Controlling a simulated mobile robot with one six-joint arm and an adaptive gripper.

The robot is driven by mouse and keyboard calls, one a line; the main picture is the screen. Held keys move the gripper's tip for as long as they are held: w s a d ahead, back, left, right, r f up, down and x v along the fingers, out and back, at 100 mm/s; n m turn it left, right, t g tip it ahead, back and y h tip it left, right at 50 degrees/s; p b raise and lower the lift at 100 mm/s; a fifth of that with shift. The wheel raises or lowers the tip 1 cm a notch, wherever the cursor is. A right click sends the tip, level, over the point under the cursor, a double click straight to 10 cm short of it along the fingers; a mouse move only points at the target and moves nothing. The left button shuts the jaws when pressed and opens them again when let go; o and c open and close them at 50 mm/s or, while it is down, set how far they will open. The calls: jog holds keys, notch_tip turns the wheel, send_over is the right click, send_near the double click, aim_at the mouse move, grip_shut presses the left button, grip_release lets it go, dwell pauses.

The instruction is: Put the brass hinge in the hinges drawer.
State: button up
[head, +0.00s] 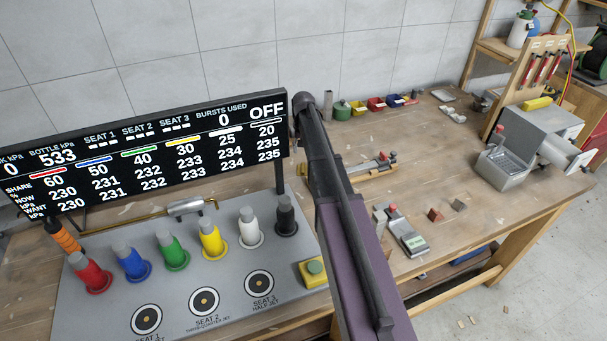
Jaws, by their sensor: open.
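I cannot make out a brass hinge in the head view. No drawer marked for hinges can be made out either. Two small brownish blocks, one reddish (435,214) and one darker (458,205), lie on the wooden bench (495,215); they are too small to identify. My arm crosses the middle of the view from the bottom edge up to a dark joint beside the display. My gripper is not in view.
A grey console (110,300) with coloured knobs and a black display (150,155) fills the left. Small coloured bins (376,104) stand along the wall. A grey device (505,165) stands at the right. Bench around the small blocks is mostly clear.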

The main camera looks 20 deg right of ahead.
aim_at(302, 167)
jog(key=shift+f+b, duration=1.4)
jog(key=shift+f, duration=0.3)
jog(key=shift+w+f+b, duration=0.1)
jog(key=shift+f+b, duration=2.5)
jog(key=shift+a, duration=0.1)
grip_shut()
